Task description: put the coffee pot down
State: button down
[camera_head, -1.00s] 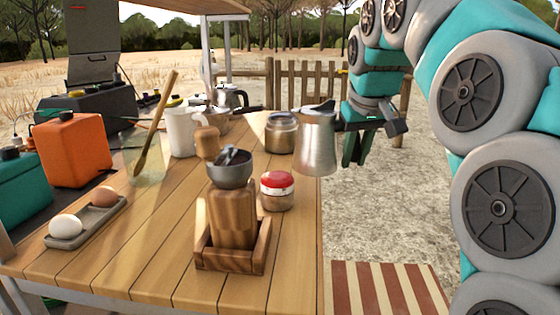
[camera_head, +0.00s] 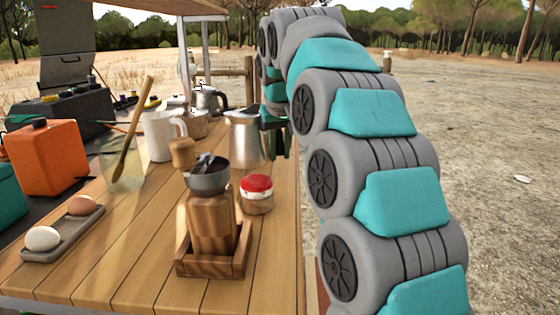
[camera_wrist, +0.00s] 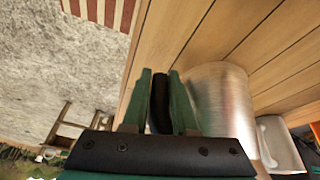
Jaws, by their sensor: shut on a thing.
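The silver metal coffee pot (camera_head: 247,139) is upright over the right side of the wooden table, in the head view. I cannot tell whether its base touches the boards. My gripper (camera_wrist: 160,78) is shut on its black handle (camera_wrist: 160,104), with one green finger on each side. In the wrist view the shiny body of the pot (camera_wrist: 222,100) is to the right of the fingers. In the head view my gripper is partly hidden behind my arm, right of the pot.
A red-lidded jar (camera_head: 257,193) and a wooden grinder (camera_head: 211,220) stand in front of the pot. A white mug (camera_head: 158,137), a moka pot (camera_head: 207,99) and a glass (camera_head: 122,168) stand left and behind. The wooden table (camera_head: 275,240) is bare at front right.

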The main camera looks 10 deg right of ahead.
aim_at(279, 172)
jog(key=shift+f, duration=1.4)
jog(key=shift+f, duration=0.25)
jog(key=c, duration=0.7)
grip_release()
jog(key=shift+f, duration=0.1)
